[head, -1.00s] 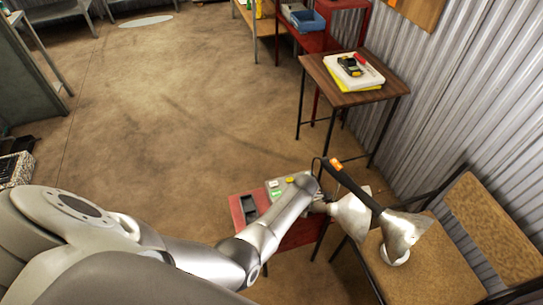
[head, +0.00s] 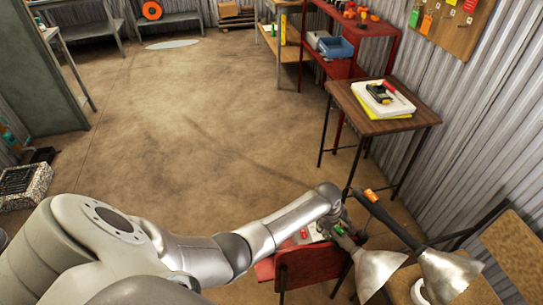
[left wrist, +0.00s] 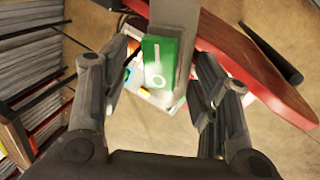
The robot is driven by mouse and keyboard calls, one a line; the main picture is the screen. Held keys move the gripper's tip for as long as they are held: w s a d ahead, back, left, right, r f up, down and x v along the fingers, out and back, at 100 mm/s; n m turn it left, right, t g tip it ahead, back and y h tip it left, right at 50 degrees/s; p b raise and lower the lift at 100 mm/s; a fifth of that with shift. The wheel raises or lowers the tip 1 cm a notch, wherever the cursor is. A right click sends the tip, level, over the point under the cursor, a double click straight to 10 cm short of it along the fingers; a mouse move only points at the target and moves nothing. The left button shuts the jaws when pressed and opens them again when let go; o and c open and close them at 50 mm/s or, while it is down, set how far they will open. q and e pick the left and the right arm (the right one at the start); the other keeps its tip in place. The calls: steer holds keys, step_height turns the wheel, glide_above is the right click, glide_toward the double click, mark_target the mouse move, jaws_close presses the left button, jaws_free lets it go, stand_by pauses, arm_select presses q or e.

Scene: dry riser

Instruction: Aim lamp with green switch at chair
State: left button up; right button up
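Two lamps with silvery cone shades stand at lower right of the head view. One has an orange switch (head: 370,195) on its dark arm, with its shade (head: 447,277) over the chair side. The other lamp's shade (head: 378,272) hangs just left of it; its green switch (left wrist: 158,62) shows large in the left wrist view. My left gripper (head: 345,238) is at this lamp's arm. In the wrist view its fingers (left wrist: 160,95) stand apart on either side of the grey bar (left wrist: 174,25); contact is unclear. The chair (head: 512,252) has a wooden back and seat. My right gripper is out of view.
A brown side table (head: 400,122) and red shelf (head: 365,28) stand along the corrugated wall. The floor at left is open.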

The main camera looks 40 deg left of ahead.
arm_select(q)
steer(key=p+v, duration=0.1)
steer(key=v, duration=0.9)
steer(key=s+a+f+m+b, duration=0.1)
steer(key=s+f+m, duration=0.5)
steer(key=s+f, duration=0.6)
steer(key=s+a+f+m+g+y+b, duration=0.1)
steer(key=s+f+m+b, duration=0.3)
steer(key=s+f, duration=0.9)
step_height(320, 180, down, 3)
steer(key=shift+a+f+m, duration=0.2)
steer(key=shift+a+m, duration=0.2)
steer(key=shift+m, duration=0.5)
steer(key=shift+c, duration=0.4)
